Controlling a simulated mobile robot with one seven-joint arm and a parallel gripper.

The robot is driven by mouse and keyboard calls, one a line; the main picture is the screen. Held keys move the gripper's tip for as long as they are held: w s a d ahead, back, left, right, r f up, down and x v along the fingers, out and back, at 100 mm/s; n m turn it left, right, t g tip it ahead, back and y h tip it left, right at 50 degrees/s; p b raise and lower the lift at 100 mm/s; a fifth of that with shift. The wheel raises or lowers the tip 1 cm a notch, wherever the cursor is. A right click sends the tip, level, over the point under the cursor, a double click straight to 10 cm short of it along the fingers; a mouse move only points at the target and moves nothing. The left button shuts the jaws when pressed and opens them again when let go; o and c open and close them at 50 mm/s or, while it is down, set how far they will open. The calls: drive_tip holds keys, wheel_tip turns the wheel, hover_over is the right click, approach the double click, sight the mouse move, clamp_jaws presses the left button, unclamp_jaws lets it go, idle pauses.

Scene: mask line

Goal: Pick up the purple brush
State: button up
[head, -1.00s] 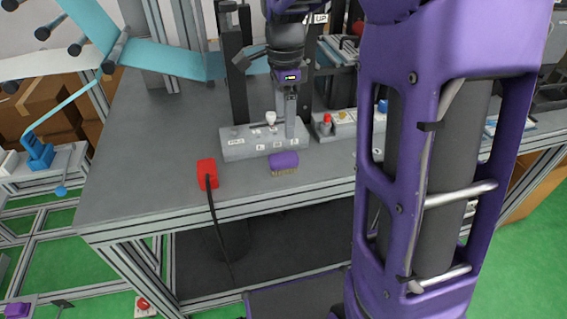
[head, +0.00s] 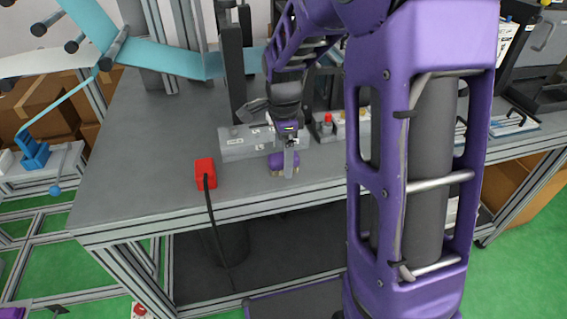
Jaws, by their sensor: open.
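The purple brush (head: 276,161) lies near the front edge of the grey table (head: 130,150), in the head view. It has a purple top and pale bristles below. My gripper (head: 289,172) points down right at the brush and its fingers cover the middle of it. The purple shows on both sides of the fingers. The gripper is open. I cannot tell whether the fingers touch the brush.
A red box (head: 205,171) with a black cable stands left of the brush. A grey control box (head: 235,146) stands behind the brush, and a red button (head: 327,124) on another box is to its right. The left part of the table is clear.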

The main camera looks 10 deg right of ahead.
clamp_jaws()
idle(0.3)
drive_tip(key=shift+r, duration=0.1)
wheel_tip(320, 180, up, 10)
drive_tip(key=shift+p, duration=1.05)
